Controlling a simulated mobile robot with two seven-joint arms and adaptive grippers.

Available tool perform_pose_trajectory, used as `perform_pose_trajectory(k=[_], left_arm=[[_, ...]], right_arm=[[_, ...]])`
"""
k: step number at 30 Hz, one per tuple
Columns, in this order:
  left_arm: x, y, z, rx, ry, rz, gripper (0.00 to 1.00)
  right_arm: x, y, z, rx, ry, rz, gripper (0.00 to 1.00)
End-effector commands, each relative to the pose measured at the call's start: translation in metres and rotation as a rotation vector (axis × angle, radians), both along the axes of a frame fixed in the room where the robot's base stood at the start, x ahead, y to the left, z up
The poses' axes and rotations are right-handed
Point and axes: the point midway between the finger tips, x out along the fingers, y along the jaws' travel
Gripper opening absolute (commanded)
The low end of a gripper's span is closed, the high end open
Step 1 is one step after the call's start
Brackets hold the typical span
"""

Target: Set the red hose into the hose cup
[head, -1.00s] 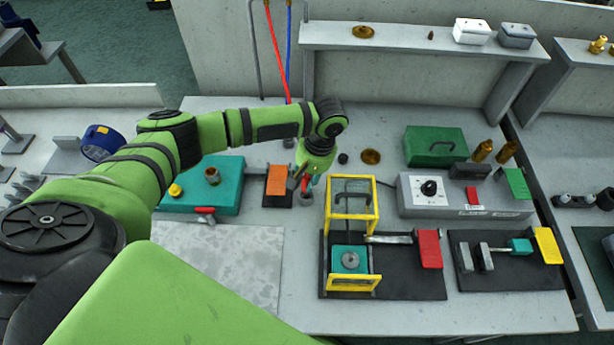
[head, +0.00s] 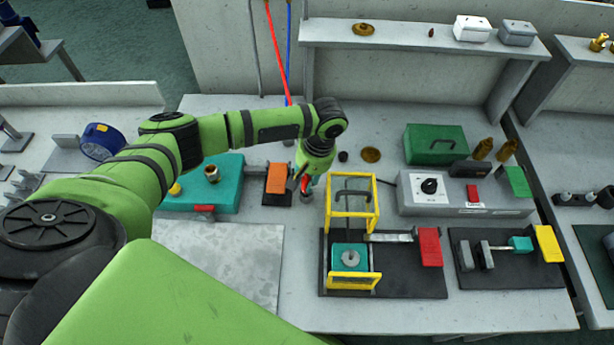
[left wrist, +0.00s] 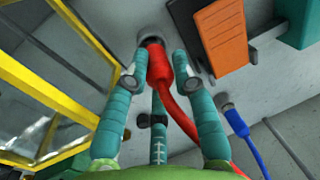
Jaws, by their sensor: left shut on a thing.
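The red hose (head: 276,50) comes down from above at the back, and its thick red end (left wrist: 157,66) shows in the left wrist view. My left gripper (head: 305,184), also in the left wrist view (left wrist: 160,78), is shut on that end with its teal fingers around it. The hose cup (head: 307,197) is a small grey round holder on the bench, directly under the gripper. In the left wrist view the dark tip of the hose is at the cup (left wrist: 151,26); I cannot tell how deep it sits. My right gripper is out of view.
An orange plate (head: 278,180) on a black base stands just left of the gripper, with a teal box (head: 225,190) beyond it. A yellow frame (head: 352,214) stands close on the right. A blue hose (left wrist: 238,123) hangs nearby.

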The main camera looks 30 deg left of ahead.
Motion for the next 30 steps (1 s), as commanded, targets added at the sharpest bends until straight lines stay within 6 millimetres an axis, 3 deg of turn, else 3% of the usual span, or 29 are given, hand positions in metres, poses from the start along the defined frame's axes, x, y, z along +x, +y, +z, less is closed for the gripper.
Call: perform_pose_trajectory(k=[8,9,11,18,19,20,30], left_arm=[[0.0002,-0.0001,-0.0013,0.000,0.000,0.000,0.00],[0.0001,-0.0002,-0.0013,0.000,0.000,0.000,0.30],[0.0001,-0.0002,-0.0013,0.000,0.000,0.000,0.54],[-0.0001,-0.0001,-0.0012,0.000,0.000,0.000,0.54],[-0.0002,0.0000,-0.0015,0.000,0.001,0.000,0.58],[-0.0002,0.0000,-0.0015,0.000,0.001,0.000,0.70],[-0.0002,0.0000,-0.0011,0.000,0.001,0.000,0.70]], right_arm=[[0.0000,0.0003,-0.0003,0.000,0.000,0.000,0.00],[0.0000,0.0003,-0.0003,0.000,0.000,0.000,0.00],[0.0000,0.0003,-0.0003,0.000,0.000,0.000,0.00],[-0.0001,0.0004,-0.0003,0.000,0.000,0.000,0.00],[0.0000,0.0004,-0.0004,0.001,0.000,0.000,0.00],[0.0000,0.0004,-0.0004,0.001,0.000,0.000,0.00],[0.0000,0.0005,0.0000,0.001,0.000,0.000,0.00]])
